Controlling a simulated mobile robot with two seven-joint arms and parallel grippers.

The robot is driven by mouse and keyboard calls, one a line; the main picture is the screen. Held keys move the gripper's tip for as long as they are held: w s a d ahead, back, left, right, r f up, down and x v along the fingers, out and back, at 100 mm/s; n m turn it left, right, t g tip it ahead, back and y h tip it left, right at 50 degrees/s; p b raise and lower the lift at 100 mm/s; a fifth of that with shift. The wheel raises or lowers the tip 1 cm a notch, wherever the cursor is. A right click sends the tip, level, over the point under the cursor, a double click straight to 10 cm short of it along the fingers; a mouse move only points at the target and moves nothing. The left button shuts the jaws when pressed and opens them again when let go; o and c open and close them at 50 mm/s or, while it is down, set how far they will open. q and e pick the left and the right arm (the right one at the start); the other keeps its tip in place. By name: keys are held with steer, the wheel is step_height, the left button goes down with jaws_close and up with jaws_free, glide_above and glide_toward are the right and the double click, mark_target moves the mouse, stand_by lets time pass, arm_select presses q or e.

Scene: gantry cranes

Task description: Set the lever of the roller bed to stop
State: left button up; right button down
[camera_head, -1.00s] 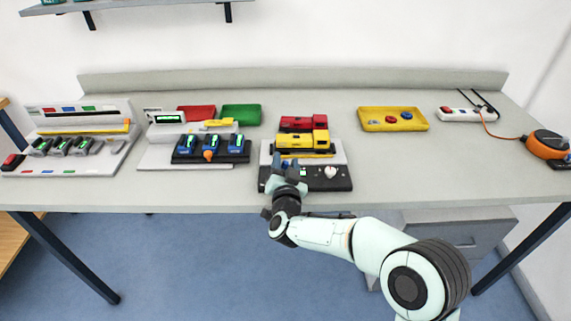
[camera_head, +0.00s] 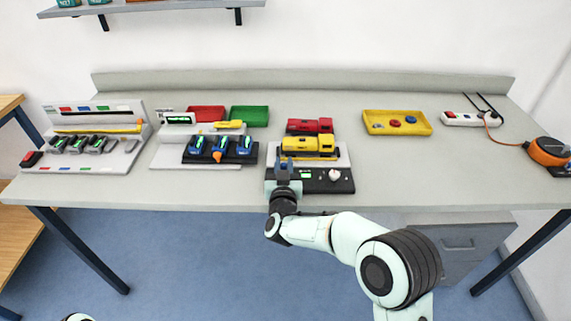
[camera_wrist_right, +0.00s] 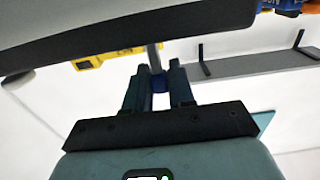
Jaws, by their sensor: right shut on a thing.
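My right gripper (camera_head: 284,168) is over the left part of a black control panel (camera_head: 313,188) at the front of the middle station. In the right wrist view its two dark fingers (camera_wrist_right: 159,78) are shut on a thin grey lever (camera_wrist_right: 154,56), with a small blue part between them. The head view hides the lever behind the gripper, so I cannot read its setting. A white knob (camera_head: 335,175) sits on the panel to the right of the gripper. My left gripper is out of view.
A yellow block (camera_head: 306,144) and a red block (camera_head: 309,126) lie behind the panel. A station with several blue units (camera_head: 218,147) stands to the left. A yellow tray (camera_head: 397,123) and an orange reel (camera_head: 548,148) are to the right. The bench front right is clear.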

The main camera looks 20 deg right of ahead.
steer(key=c, duration=1)
jaws_free()
steer(key=shift+c, duration=0.2)
steer(key=v, duration=1.3)
steer(key=shift+s, duration=0.2)
steer(key=s+d+f+n+g+y+p, duration=0.1)
steer(key=s+f+g+y+p, duration=0.3)
steer(key=f, duration=0.8)
steer(key=s+d+f+g+y+p, duration=0.15)
steer(key=s+f+g, duration=0.35)
steer(key=f, duration=0.8)
steer(key=s+a+f+m+g+y+p, duration=0.1)
steer(key=s+f+g+p, duration=0.1)
steer(key=s, duration=0.9)
steer(key=s+a+f+g+y+p, duration=0.1)
steer(key=s+f+g, duration=0.4)
steer(key=s, duration=0.7)
steer(key=shift+s+a+f+m+g+y+p, duration=0.25)
steer(key=shift+a+m+g+y+p, duration=0.25)
steer(key=shift+g+p, duration=0.55)
